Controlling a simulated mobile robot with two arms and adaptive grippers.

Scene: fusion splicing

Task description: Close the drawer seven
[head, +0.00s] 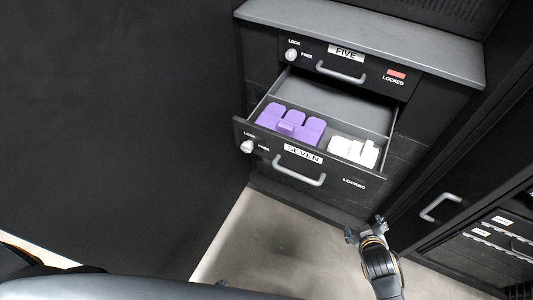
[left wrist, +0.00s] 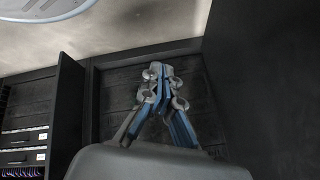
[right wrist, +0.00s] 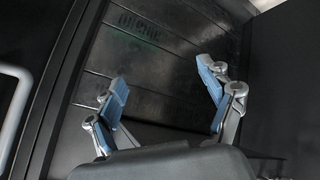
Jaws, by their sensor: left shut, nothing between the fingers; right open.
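Drawer seven (head: 303,153) is pulled open in the head view, its black front labelled SEVEN. It has a grey bar handle (head: 298,170) and a round knob (head: 247,146) beside LOCK and FREE marks. A purple piece (head: 290,124) and a white piece (head: 353,151) lie inside. My right gripper (head: 366,231) is below and right of the drawer front, apart from it. Its fingers are spread and empty in the right wrist view (right wrist: 162,75). My left gripper (left wrist: 160,78) is shut and empty in the left wrist view; at most a tip shows at the head view's bottom edge.
Closed drawer five (head: 346,62) sits above, with a red mark over LOCKED. A dark cabinet with a grey handle (head: 440,207) stands at the right. A large black panel (head: 110,120) fills the left. Pale floor (head: 275,235) lies clear before the drawer.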

